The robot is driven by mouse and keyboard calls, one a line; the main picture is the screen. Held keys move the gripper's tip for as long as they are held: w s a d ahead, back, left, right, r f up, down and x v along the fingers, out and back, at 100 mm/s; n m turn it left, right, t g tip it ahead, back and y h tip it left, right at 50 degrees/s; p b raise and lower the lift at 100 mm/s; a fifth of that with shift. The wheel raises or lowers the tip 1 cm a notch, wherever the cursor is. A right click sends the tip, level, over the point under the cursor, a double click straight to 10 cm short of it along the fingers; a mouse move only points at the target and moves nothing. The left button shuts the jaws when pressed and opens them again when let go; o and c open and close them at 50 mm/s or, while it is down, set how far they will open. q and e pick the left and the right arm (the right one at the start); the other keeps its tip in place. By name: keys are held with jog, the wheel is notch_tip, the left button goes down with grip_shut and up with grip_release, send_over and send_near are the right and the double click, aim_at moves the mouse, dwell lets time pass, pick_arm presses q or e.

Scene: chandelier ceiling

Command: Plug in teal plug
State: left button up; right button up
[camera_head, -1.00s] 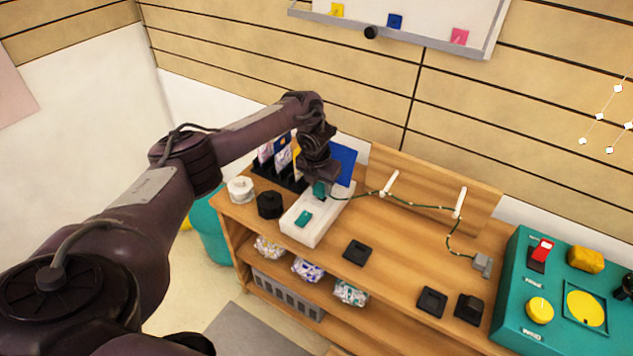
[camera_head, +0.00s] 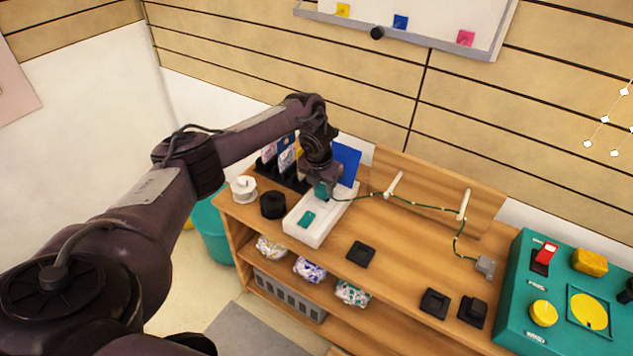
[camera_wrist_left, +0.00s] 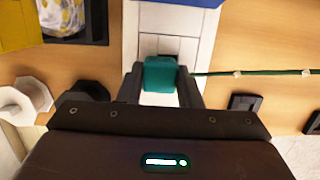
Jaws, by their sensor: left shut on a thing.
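The teal plug (camera_wrist_left: 160,75) is between the fingers of my left gripper (camera_head: 322,184), which is shut on it. The plug also shows in the head view (camera_head: 321,190), over the far part of the white socket box (camera_head: 313,231). A teal patch (camera_head: 308,219) marks the near part of that box. In the left wrist view a dark opening shows on the white box (camera_wrist_left: 205,20) just beyond the plug. I cannot tell whether the plug touches the box. A green cord (camera_head: 420,206) runs right from the plug over two white pegs to a grey block (camera_head: 485,265). My right gripper is not in view.
A white spool (camera_head: 243,188) and a black spool (camera_head: 272,205) stand left of the box. Black pads (camera_head: 361,254) lie on the wooden top. A teal control panel (camera_head: 520,290) is at right. A dark card rack stands behind the spools.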

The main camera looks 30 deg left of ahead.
pick_arm(q)
notch_tip(320, 180, down, 2)
jog(key=shift+f, duration=0.1)
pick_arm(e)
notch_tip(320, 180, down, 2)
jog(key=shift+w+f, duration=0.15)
pick_arm(q)
jog(key=o, duration=1.2)
jog(key=shift+o, duration=0.4)
jog(key=o, duration=0.3)
jog(key=shift+w+d+r+p, duration=0.15)
jog(key=shift+d+r+p, duration=0.1)
jog(key=shift+r+p, duration=0.45)
jog(key=shift+w+d+r+p, duration=0.15)
jog(key=shift+d+r+p, duration=0.15)
jog(key=shift+r+p, duration=0.45)
jog(key=shift+w+d+r+p, duration=0.15)
jog(key=shift+d+r+p, duration=0.2)
jog(key=shift+r, duration=0.65)
jog(key=shift+a+r+p, duration=0.15)
jog(key=shift+r+p, duration=1.3)
jog(key=shift+r, duration=0.3)
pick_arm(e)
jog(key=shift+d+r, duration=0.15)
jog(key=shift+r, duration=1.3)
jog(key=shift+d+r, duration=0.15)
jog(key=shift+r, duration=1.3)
